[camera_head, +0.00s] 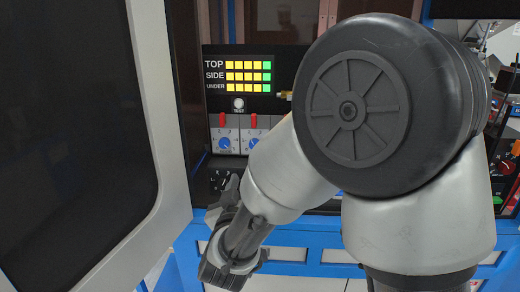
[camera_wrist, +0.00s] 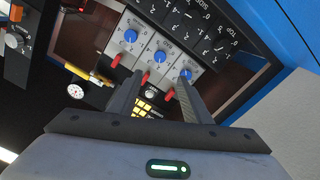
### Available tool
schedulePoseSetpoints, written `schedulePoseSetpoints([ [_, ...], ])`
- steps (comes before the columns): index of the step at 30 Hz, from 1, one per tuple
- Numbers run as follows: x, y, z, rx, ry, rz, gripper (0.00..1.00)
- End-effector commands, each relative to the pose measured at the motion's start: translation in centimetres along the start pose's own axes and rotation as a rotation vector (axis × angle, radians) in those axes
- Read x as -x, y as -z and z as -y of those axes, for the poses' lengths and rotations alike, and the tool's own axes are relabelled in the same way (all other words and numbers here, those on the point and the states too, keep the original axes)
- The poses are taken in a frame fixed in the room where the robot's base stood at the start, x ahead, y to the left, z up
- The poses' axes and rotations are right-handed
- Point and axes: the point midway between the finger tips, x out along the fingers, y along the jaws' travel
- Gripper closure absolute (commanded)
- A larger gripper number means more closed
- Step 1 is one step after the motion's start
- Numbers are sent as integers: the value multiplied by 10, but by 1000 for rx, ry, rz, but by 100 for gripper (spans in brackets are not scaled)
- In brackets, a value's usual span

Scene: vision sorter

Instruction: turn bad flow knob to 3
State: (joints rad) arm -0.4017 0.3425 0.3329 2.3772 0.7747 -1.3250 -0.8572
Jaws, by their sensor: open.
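Three blue knobs sit in a row on a pale panel: a left one (camera_wrist: 130,36), a middle one (camera_wrist: 160,56) and a right one (camera_wrist: 186,75) in the wrist view. Their labels are too small to read, so I cannot tell which is the bad flow knob. In the head view two knobs show, one on the left (camera_head: 224,143) and one on the right (camera_head: 254,143); my arm covers the area beside them. My gripper (camera_wrist: 161,77) is open in front of the panel, its fingers apart and overlapping the view of the row. No knob is visibly gripped.
Red switches (camera_wrist: 145,77) stand beside the knobs. A dark panel (camera_wrist: 195,22) with numbered dials adjoins them. A lit TOP/SIDE/UNDER display (camera_head: 247,76) and a white TEST button (camera_head: 238,103) are above in the head view. A large grey-framed dark door or screen (camera_head: 168,200) stands at the left.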

Motion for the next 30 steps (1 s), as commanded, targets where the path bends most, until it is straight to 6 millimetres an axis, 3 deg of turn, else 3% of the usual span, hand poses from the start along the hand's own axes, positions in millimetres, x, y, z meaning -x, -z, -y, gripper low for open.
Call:
schedulePoseSetpoints([
  [5,-25,0,-2,-2,-5,1,56],
  [21,-140,0,-2,-4,-2,0,56],
  [30,-169,1,-1,-3,1,0,56],
])
